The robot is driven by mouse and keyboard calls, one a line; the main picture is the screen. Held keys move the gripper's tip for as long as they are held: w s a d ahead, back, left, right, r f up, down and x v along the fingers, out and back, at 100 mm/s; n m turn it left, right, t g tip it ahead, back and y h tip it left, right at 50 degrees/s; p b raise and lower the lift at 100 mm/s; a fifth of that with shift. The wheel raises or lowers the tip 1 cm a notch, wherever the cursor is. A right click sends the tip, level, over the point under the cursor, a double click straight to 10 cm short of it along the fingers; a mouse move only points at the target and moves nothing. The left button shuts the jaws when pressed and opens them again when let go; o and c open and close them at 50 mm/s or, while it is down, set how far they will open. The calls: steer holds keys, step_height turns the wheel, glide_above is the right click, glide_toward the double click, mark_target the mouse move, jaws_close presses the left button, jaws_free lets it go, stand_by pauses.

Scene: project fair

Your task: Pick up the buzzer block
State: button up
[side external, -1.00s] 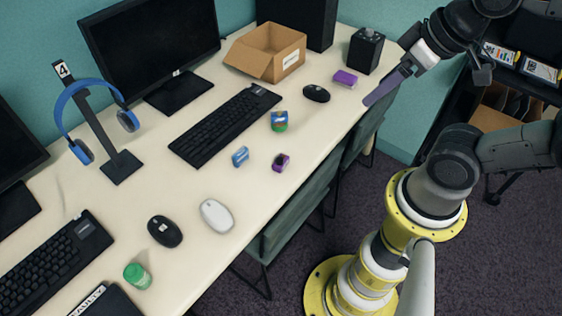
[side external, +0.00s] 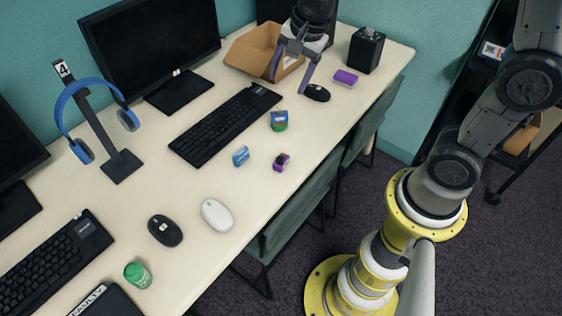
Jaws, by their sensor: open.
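A small purple block with a dark round part on top (side external: 281,161), which looks like the buzzer block, lies on the desk near its front edge. A small blue block (side external: 240,156) stands to its left. My gripper (side external: 290,82) is open and empty, its fingers pointing down. It is behind the purple block in the picture, between the cardboard box and a black mouse. Its exact height above the desk is hard to tell.
A blue block on a green one (side external: 279,121) stands between my gripper and the purple block. A keyboard (side external: 225,124), black mouse (side external: 317,93), purple box (side external: 345,78) and open cardboard box (side external: 246,50) are nearby.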

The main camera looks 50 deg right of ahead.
step_height(320, 180, down, 8)
steer(key=w+m+g, duration=0.1)
steer(key=w+g, duration=0.1)
steer(key=g, duration=0.1)
glide_above(280, 158)
steer(key=f, duration=1.3)
steer(key=shift+s+d, duration=0.1)
steer(key=shift+d, duration=0.15)
steer(key=shift+a+f, duration=0.15)
steer(key=shift+f, duration=3)
jaws_close()
